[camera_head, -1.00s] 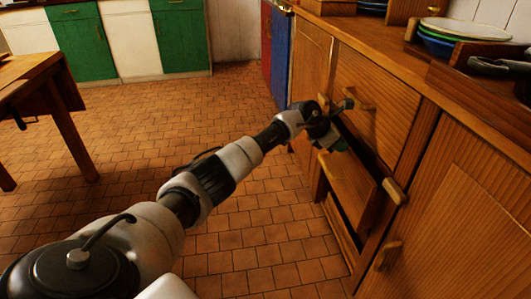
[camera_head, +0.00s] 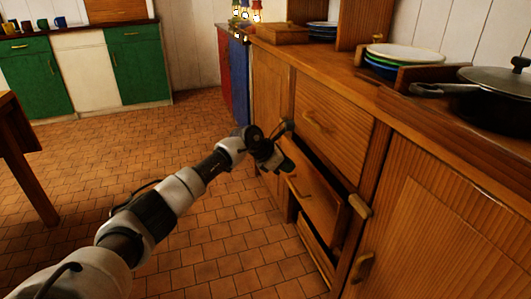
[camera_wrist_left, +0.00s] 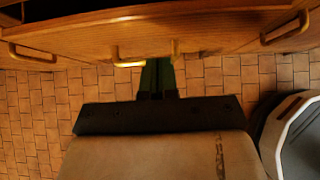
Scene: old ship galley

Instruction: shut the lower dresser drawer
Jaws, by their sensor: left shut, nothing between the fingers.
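The wooden dresser (camera_head: 375,165) stands on the right in the head view. Its lower drawer (camera_head: 322,205) is pulled partly out, with a dark gap above its front and a brass handle (camera_head: 297,188) on it. The upper drawer (camera_head: 332,122) above looks shut. My left gripper (camera_head: 286,165) is shut and empty, close to the far upper part of the lower drawer's front; I cannot tell whether it touches. In the left wrist view the shut green fingers (camera_wrist_left: 157,76) point toward the wooden front, beside a brass handle (camera_wrist_left: 130,60). My right gripper is not in view.
Below the lower drawer is a slatted wooden part (camera_head: 316,248). Plates (camera_head: 400,58) and a lidded pan (camera_head: 495,95) stand on the dresser top. A wooden table (camera_head: 20,160) is at the left. The tiled floor (camera_head: 130,140) between is clear.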

